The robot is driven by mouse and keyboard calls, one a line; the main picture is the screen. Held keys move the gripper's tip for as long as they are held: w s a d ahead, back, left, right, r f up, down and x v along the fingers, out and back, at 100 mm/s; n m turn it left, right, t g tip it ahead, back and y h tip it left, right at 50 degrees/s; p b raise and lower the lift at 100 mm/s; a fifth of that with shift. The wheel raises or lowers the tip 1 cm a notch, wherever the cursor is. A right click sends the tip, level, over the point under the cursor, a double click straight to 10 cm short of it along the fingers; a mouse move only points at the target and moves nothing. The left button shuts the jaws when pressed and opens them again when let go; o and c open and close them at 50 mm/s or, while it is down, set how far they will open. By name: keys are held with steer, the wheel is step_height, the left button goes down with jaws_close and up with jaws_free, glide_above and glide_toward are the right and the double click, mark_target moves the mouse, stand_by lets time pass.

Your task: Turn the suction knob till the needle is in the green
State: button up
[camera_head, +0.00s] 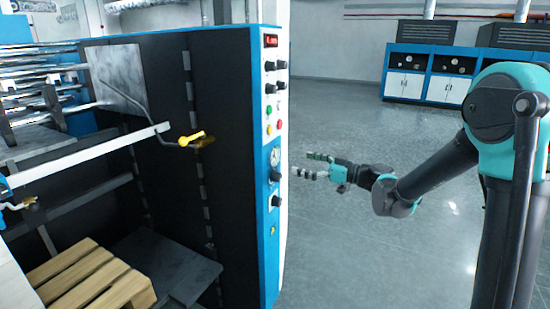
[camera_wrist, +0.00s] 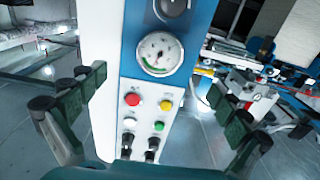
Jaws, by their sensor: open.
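A round white gauge (camera_wrist: 160,53) is on the blue-and-white panel in the wrist view, with a green band along its lower edge. Its needle is too small to read surely. A black knob (camera_wrist: 174,8) sits beside the gauge, cut by the top edge. In the head view the gauge (camera_head: 274,155) is seen at a steep angle, with the black knob (camera_head: 275,176) just below it. My gripper (camera_head: 309,165) is open and empty, right of the panel and apart from it. In the wrist view its fingers (camera_wrist: 158,92) spread either side of the panel.
Red (camera_wrist: 132,99), yellow (camera_wrist: 166,106) and green buttons and small black knobs share the panel. A pallet (camera_head: 90,280) lies inside the machine at left. Blue-and-white cabinets (camera_head: 430,85) stand at the back. The floor right of the machine is clear.

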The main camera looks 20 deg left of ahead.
steer(key=d, duration=1)
steer(key=s+d+f+m+t+h, duration=0.1)
steer(key=s+d+f+m+h, duration=0.4)
steer(key=d, duration=0.6)
steer(key=s+d+f+m+t+h, duration=0.1)
steer(key=s+d+f+m+h, duration=0.5)
steer(key=d+f, duration=0.4)
steer(key=s+d+f+m+t+h, duration=0.1)
steer(key=s+d+f+m+h, duration=0.5)
steer(key=d, duration=0.6)
step_height(320, 180, down, 2)
steer(key=s+h, duration=0.1)
steer(key=s, duration=0.1)
steer(key=shift+s+d+f, duration=0.2)
steer(key=shift+s+d, duration=0.1)
steer(key=shift+s, duration=0.05)
